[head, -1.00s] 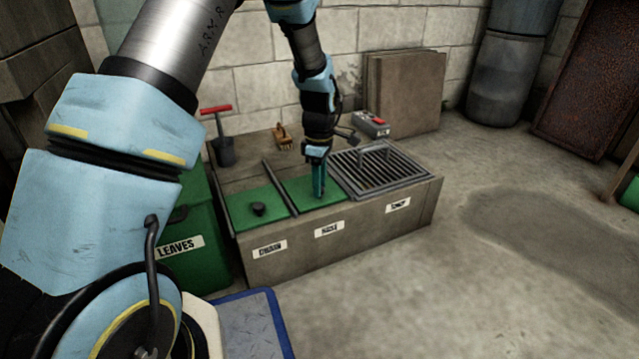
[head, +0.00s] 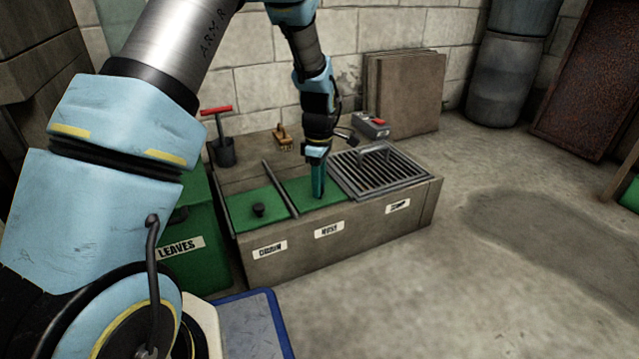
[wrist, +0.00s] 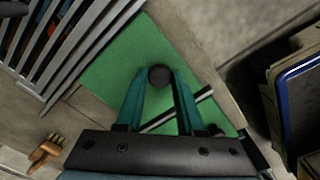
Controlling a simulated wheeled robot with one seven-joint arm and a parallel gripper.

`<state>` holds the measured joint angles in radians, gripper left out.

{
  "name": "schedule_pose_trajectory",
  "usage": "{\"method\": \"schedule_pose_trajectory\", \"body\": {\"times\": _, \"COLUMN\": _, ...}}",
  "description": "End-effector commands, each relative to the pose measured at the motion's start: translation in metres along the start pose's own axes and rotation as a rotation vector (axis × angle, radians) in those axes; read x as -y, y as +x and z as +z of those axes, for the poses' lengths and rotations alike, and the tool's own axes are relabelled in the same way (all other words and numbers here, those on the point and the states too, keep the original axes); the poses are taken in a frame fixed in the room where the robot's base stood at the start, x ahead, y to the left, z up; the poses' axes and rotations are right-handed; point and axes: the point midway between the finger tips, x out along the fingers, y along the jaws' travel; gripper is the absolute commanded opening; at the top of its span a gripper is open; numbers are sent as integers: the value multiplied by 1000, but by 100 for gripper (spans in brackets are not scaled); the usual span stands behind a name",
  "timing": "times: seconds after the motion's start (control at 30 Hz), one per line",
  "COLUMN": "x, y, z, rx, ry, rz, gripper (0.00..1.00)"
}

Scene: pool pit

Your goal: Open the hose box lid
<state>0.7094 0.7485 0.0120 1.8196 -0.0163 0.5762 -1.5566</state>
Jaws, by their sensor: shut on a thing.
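The hose box lid (head: 298,187) is the green middle lid of a long concrete-coloured bin, behind a white label that seems to read HOSE. It lies flat in the bin's top. It also fills the middle of the wrist view (wrist: 120,62). My gripper (head: 319,194) points down over this lid. In the wrist view its two teal fingers (wrist: 160,82) are at the lid's round black knob (wrist: 160,75), one on each side, shut on it. In the head view the fingers hide the knob.
Left of it is another green lid (head: 240,205) with a black knob. Right is a metal grate (head: 375,180). Behind stand a red-handled tool (head: 224,150), a brush (head: 283,138) and a grey box (head: 370,124). A green LEAVES bin (head: 205,260) stands at left. Floor at right is clear.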

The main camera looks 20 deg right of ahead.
Motion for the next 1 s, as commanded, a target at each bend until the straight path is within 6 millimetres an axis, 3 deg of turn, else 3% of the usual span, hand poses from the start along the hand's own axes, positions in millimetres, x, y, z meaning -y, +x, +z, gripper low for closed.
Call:
{"method": "schedule_pose_trajectory", "body": {"times": 0.5, "x": -68, "y": -3, "z": -70, "rx": -2, "ry": -3, "rz": 1, "gripper": 0}}
{"method": "schedule_pose_trajectory", "body": {"times": 0.93, "x": -76, "y": 0, "z": -76, "rx": -1, "ry": -1, "rz": 3, "gripper": 0}}
{"method": "schedule_pose_trajectory", "body": {"times": 0.97, "x": -76, "y": 0, "z": -76, "rx": -1, "ry": -1, "rz": 3, "gripper": 40}}
{"method": "schedule_pose_trajectory", "body": {"times": 1.0, "x": -75, "y": 0, "z": -76, "rx": -1, "ry": -1, "rz": 3, "gripper": 45}}
